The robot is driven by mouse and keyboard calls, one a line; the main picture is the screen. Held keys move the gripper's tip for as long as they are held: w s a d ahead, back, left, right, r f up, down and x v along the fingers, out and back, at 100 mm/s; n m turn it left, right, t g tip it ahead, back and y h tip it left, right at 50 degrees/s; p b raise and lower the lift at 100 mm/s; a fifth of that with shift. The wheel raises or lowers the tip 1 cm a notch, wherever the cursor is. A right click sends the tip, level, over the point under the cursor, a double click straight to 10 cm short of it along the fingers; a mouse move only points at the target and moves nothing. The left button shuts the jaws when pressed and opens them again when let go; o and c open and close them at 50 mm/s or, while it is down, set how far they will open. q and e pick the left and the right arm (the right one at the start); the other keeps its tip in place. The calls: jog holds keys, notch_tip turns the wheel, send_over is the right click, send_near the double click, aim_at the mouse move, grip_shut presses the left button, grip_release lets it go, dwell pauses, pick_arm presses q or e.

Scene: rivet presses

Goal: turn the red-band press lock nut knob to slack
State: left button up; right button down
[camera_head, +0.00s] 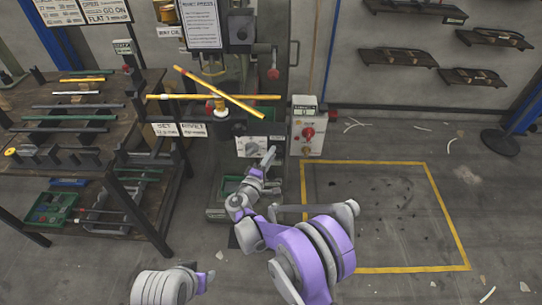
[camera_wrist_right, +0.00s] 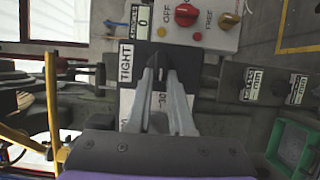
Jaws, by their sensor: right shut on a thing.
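The press (camera_head: 237,110) stands in the middle of the head view, with yellow bars across it. My right gripper (camera_head: 270,152) reaches up to the front of its lower panel, near a round grey dial knob (camera_head: 252,149). In the right wrist view my right gripper (camera_wrist_right: 159,66) has its fingers closed together on a dark knob (camera_wrist_right: 158,66), mostly hidden between them. A white TIGHT label (camera_wrist_right: 125,63) lies beside the fingertips, and a partly covered scale reading -30 lies under the fingers. I cannot make out a red band on the knob.
A control box (camera_head: 308,130) with a red knob stands just right of the press. A workbench (camera_head: 75,125) with bars and tools is on the left. A green tray (camera_wrist_right: 292,145) shows in the wrist view.

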jog(key=c, duration=0.8)
grip_release()
jog(key=v, duration=1)
jog(key=shift+s, duration=0.4)
